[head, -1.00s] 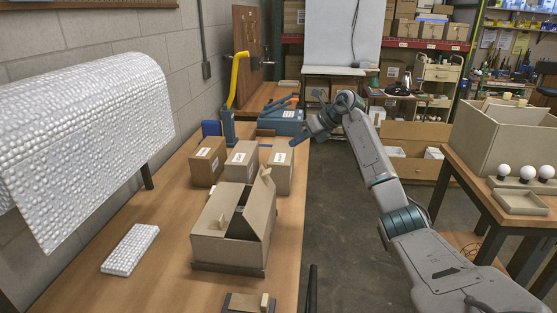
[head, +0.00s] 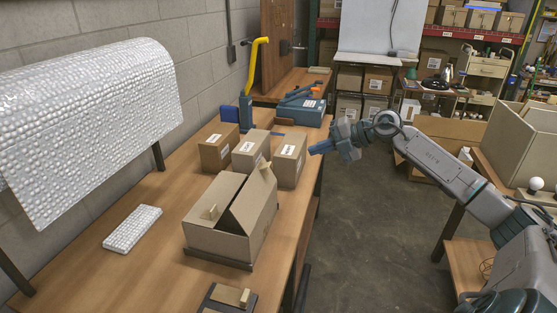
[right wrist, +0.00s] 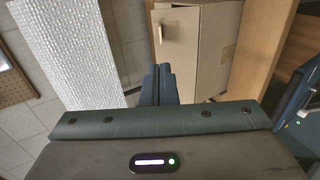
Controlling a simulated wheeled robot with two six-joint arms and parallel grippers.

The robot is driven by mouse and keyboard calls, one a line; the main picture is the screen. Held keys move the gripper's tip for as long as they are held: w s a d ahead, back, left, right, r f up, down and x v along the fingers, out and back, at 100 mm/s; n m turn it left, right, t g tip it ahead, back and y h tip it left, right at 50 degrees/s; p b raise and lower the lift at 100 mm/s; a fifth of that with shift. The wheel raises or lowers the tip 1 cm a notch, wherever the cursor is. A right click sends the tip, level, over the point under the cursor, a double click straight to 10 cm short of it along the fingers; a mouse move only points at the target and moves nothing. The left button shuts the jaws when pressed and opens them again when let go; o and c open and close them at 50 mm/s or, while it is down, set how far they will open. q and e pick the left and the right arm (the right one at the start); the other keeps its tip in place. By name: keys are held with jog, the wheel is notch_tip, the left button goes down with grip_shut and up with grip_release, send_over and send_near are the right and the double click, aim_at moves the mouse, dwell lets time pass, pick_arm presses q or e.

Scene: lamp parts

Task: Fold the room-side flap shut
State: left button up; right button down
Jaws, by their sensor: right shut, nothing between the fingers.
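The open brown carton (head: 215,240) stands on a dark base on the bench. Its room-side flap (head: 255,205) is raised and slants over the opening, leaving a dark gap. The wall-side panel (head: 222,190) lies left of that gap. Small tabs stand at the near end (head: 213,212) and far end (head: 263,166). My right gripper (head: 320,149) is shut and empty, off the bench's room side, beyond and right of the carton, apart from it. In the right wrist view, its closed fingers (right wrist: 158,74) point towards the carton (right wrist: 207,60).
Several closed cartons (head: 250,150) stand behind the open one. A blue toolbox (head: 300,112) and yellow-handled tool (head: 254,75) are farther back. Bubble wrap (head: 90,115) hangs at left; a wrapped pack (head: 132,229) lies below. The floor (head: 375,240) right of the bench is clear.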

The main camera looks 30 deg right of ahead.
jog(key=p+x, duration=0.6)
jog(key=x, duration=0.7)
jog(key=shift+d, duration=0.2)
jog(key=shift+d, duration=0.1)
